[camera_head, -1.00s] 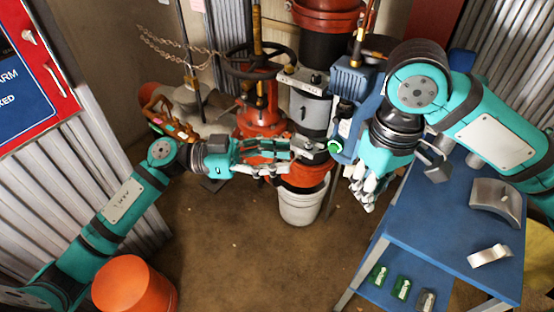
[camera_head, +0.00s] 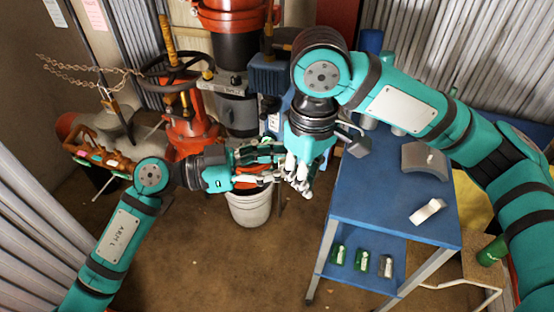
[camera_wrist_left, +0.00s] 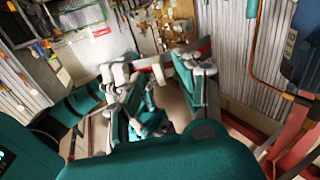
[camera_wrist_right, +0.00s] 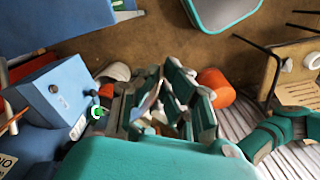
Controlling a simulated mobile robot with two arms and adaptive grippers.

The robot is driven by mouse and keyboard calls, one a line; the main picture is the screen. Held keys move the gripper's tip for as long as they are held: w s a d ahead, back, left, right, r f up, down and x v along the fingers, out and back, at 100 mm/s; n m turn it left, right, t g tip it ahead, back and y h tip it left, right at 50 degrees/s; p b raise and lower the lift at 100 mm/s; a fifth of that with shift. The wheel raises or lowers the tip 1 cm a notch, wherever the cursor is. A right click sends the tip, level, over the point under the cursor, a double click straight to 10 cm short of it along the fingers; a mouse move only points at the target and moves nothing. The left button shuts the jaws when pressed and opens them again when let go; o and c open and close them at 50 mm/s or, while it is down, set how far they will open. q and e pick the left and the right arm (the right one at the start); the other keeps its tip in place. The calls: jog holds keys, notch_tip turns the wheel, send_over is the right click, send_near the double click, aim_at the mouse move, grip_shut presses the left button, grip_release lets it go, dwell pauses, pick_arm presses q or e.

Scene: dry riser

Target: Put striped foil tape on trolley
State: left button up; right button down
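I cannot pick out the striped foil tape for certain in any view. A pale curved piece (camera_head: 427,211) lies on the blue trolley (camera_head: 375,195); no stripes can be made out on it. My left gripper (camera_head: 276,158) is left of the trolley, above a white bucket; in the left wrist view its fingers (camera_wrist_left: 165,85) stand apart with no object clear between them. My right gripper (camera_head: 299,182) is beside the left one, off the trolley's left edge, pointing down. In the right wrist view its fingertips (camera_wrist_right: 162,72) are close together, and whether they hold anything is unclear.
A grey curved shell (camera_head: 425,160) lies on the trolley top, and several small items (camera_head: 362,260) sit on its lower shelf. The white bucket (camera_head: 250,208) stands under the grippers. A red valve with a black handwheel (camera_head: 178,65) is behind.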

pick_arm(q)
jog(key=shift+d, duration=0.1)
jog(key=shift+c, duration=0.4)
grip_shut()
pick_arm(e)
jog(key=c, duration=1.4)
grip_release()
